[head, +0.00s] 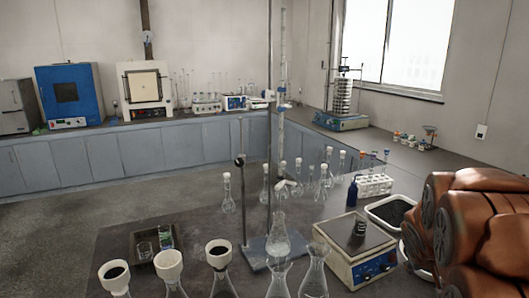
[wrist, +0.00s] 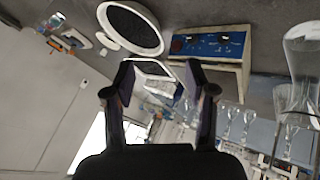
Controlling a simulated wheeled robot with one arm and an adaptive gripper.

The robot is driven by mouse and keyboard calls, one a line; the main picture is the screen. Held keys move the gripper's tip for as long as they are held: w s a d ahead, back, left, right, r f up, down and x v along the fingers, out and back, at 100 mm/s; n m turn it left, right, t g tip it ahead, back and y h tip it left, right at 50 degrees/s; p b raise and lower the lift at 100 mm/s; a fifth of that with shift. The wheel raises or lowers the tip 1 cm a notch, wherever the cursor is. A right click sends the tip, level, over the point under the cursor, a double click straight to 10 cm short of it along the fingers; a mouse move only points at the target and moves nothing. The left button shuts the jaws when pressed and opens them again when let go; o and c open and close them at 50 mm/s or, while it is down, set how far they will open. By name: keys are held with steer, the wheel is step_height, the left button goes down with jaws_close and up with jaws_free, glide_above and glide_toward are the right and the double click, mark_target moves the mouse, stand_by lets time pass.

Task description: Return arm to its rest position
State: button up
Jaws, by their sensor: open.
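My gripper (wrist: 158,82) shows in the wrist view with its two dark fingers spread apart. It is open, with nothing between the fingertips. The wrist view is tilted, and a white tray and glassware show behind and beyond the fingers. My arm, orange-brown with grey joint caps, is folded at the right edge of the head view. My gripper is not visible in the head view. The sieve shaker (head: 341,121), a blue base with a stack of sieves, stands on the back right bench by the window.
Flasks with filter funnels (head: 168,265) line the front edge. A burette stand (head: 262,250) rises mid-table. The floor at left is clear.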

steer(key=s+a+g+y, duration=0.5)
steer(key=s+a+g, duration=0.2)
steer(key=s+a, duration=2.1)
steer(key=shift+s+f+n+y, duration=0.15)
steer(key=shift+s+n+y, duration=0.25)
steer(key=shift+s, duration=0.75)
steer(key=shift+d, duration=0.1)
